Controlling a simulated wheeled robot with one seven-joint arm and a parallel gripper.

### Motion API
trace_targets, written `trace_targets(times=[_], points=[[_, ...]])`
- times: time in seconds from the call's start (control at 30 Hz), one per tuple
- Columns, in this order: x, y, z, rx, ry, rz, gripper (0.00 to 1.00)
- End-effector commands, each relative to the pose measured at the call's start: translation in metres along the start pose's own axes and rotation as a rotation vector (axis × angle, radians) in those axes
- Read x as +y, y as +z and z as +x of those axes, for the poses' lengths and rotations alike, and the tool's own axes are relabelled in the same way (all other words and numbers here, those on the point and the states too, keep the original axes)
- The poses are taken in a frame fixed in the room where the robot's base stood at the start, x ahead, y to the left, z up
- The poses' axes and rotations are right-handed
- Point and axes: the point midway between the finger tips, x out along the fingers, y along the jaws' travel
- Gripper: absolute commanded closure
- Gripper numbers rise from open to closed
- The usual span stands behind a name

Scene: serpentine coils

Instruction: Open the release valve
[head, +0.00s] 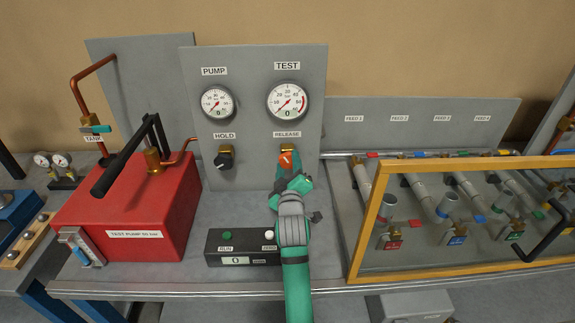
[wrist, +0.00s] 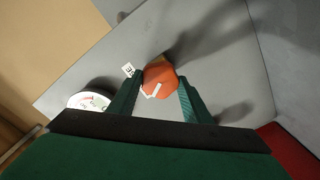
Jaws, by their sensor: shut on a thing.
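The release valve has an orange-red knob (head: 285,160) on a brass body, under the RELEASE label (head: 287,134) on the grey panel (head: 254,110). In the wrist view the knob (wrist: 160,78) sits between my two fingers, with a white mark on its face. My gripper (head: 286,172) reaches up from below and is shut on the knob; it also shows in the wrist view (wrist: 154,97). The TEST gauge (head: 288,101) above the valve and the PUMP gauge (head: 217,103) both have needles near zero. The black HOLD knob (head: 224,160) is at the left.
The red test pump (head: 135,205) with a black lever stands left. A black box with a green and a white button (head: 241,246) lies just left of my arm. A yellow-framed clear cover (head: 374,215) over pipes and valves is close on the right.

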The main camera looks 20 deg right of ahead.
Motion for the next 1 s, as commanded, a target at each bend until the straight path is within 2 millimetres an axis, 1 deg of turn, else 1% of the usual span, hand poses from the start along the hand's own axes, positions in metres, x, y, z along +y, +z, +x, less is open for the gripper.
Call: trace_targets(times=[1.0], points=[[-0.0013, 0.0036, -0.0002, -0.005, -0.004, -0.965, 0.78]])
